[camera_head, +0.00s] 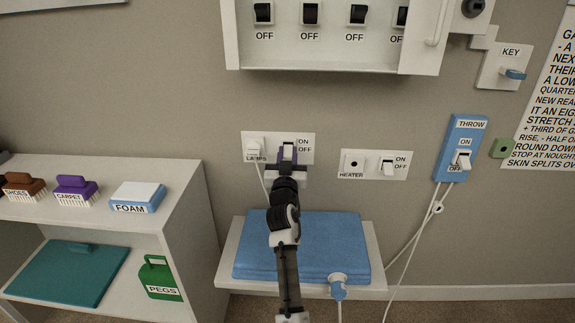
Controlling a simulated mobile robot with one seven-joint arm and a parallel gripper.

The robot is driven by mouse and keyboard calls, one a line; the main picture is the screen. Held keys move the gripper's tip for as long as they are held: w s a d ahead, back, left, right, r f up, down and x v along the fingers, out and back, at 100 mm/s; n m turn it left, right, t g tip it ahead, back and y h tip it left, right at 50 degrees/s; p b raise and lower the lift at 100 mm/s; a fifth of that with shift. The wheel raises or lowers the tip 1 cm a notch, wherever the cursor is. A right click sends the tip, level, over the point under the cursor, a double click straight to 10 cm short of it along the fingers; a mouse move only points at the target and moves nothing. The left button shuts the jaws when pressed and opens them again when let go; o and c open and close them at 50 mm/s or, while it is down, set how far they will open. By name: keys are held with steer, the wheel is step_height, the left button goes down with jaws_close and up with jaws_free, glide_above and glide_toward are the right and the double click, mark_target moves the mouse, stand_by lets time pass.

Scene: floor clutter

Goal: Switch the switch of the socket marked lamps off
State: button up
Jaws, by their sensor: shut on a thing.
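The socket marked LAMPS (254,147) is a white wall plate with a plug and cord at its left and ON and OFF printed at its right. The fingers and wrist hide the lower part of the plate and part of the switch, so I cannot tell which way the switch is tipped.
The HEATER socket (352,163) is to the right, then a blue THROW switch (459,148). Above hangs a breaker box (330,55). A blue pad (350,245) lies on a ledge (228,260) below. A brush shelf (180,190) stands left.

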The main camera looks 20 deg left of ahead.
steer(key=o, duration=1)
steer(key=shift+s+f, duration=0.1)
